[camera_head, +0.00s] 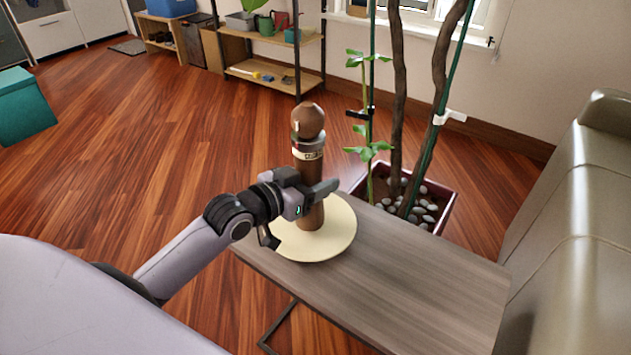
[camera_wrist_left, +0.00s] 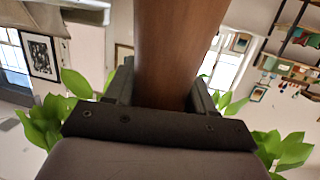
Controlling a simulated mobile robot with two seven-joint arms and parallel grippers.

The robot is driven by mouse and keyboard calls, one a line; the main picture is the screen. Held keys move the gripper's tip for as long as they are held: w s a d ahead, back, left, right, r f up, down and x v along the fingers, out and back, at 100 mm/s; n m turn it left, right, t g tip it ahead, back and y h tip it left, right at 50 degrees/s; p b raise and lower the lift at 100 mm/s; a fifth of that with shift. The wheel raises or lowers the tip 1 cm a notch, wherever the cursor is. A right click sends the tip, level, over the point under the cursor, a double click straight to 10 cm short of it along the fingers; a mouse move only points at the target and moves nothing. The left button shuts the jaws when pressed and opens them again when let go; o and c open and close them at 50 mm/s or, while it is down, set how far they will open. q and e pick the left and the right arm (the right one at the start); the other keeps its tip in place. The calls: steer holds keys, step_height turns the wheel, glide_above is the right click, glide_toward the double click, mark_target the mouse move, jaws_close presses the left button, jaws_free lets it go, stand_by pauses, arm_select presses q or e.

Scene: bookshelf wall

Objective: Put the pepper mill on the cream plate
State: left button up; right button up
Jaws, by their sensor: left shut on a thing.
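The brown wooden pepper mill (camera_head: 308,160), with a rounded top and a pale band, is upright in the head view. Its lower end is over the round cream plate (camera_head: 335,235), near the plate's middle; I cannot tell whether it touches the plate. The plate lies at the far left end of a grey wooden table. My left gripper (camera_head: 312,195) is shut around the lower part of the mill. In the left wrist view, the mill's brown body (camera_wrist_left: 180,50) stands between the two fingers. My right gripper is not in view.
The grey table (camera_head: 420,275) is bare to the right of the plate. A potted plant (camera_head: 445,195) with tall stems stands just behind it. A grey-green sofa (camera_head: 575,200) is at the right. A shelf (camera_head: 270,75) stands at the back.

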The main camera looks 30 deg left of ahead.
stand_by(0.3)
arm_select(q)
steer(key=o, duration=1.5)
steer(key=shift+f, duration=0.1)
steer(key=shift+s+r, duration=0.1)
steer(key=shift+r, duration=0.1)
steer(key=p+v, duration=0.1)
steer(key=v, duration=1.1)
steer(key=shift+f, duration=0.1)
